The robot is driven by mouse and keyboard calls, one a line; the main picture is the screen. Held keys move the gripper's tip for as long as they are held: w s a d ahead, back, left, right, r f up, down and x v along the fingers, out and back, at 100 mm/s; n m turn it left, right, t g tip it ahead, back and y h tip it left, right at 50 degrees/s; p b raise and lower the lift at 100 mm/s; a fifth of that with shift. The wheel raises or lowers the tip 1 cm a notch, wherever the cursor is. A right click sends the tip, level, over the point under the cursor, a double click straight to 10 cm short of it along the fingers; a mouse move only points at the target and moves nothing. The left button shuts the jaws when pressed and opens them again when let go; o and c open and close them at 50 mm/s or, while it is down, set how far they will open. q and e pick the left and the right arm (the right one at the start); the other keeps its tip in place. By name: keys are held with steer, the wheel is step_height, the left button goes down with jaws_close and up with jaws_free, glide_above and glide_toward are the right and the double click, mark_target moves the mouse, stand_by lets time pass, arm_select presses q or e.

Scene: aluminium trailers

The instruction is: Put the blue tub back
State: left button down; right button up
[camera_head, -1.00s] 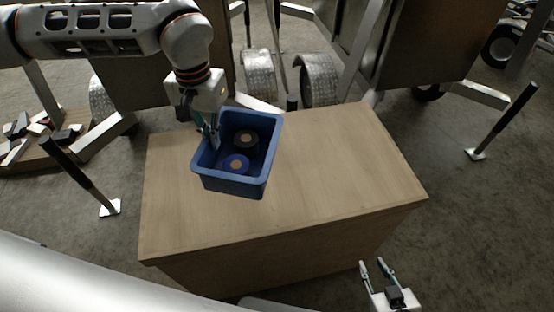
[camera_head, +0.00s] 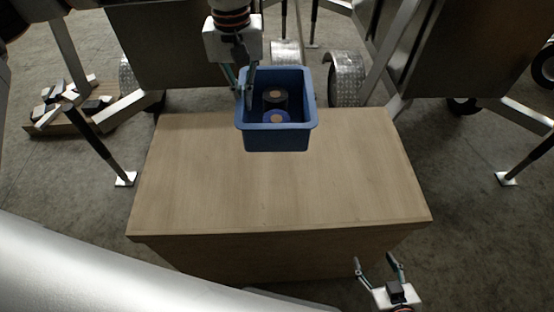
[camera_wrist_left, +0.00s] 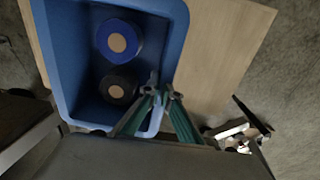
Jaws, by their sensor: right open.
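The blue tub (camera_head: 277,140) is at the far edge of the wooden box-shaped table in the head view, and seems held above its top. Inside lie a black roll (camera_head: 276,97) and a blue roll (camera_head: 276,117); both also show in the left wrist view. My left gripper (camera_head: 245,90) is at the tub's left wall, with one finger inside and one outside, shut on the rim. The left wrist view shows the fingers (camera_wrist_left: 161,95) astride the tub's rim. My right gripper (camera_head: 379,262) is open and empty, in front of the table's near right corner.
The wooden table top (camera_head: 280,190) is clear in front of the tub. Metal trailers with wheels (camera_head: 346,78) stand behind it. A pallet of metal pieces (camera_head: 75,108) lies at the left. Trailer support legs (camera_head: 100,148) stand on both sides.

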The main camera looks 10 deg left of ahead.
arm_select(q)
steer(key=shift+w+d, duration=0.15)
steer(key=shift+d, duration=0.15)
step_height(320, 180, down, 19)
steer(key=shift+f+b, duration=0.2)
steer(key=shift+b, duration=0.2)
steer(key=shift+f, duration=0.1)
steer(key=c, duration=2.3)
jaws_free()
